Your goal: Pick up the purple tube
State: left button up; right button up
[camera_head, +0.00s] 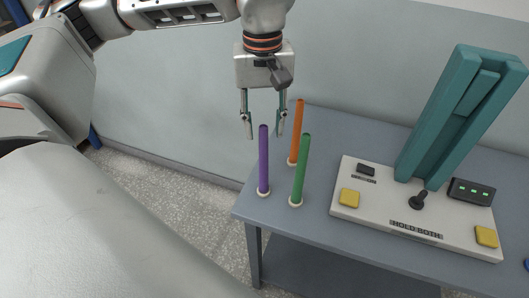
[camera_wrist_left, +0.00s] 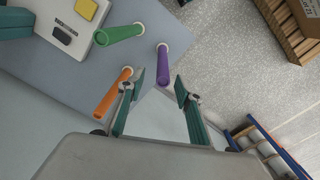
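The purple tube (camera_head: 263,160) stands upright in a small pale base at the left corner of the table. It also shows in the left wrist view (camera_wrist_left: 162,66), ahead of the fingers. A green tube (camera_head: 300,170) stands to its right, and an orange tube (camera_head: 296,132) stands behind. My left gripper (camera_head: 265,132) is open and empty, with its fingers pointing down around the level of the purple tube's top. My right gripper is not in view.
The grey-blue table (camera_head: 330,258) holds a white control panel (camera_head: 370,224) with yellow buttons, a black joystick and a teal channel-shaped stand (camera_head: 440,125). Speckled floor (camera_head: 170,200) lies left of the table. A pale wall runs behind.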

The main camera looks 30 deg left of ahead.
aim_at(263, 152)
pick_arm(q)
jog(key=f, duration=0.7)
jog(key=shift+s+d+f, duration=0.15)
jog(key=shift+s+f, duration=0.1)
jog(key=shift+s, duration=0.15)
grip_shut()
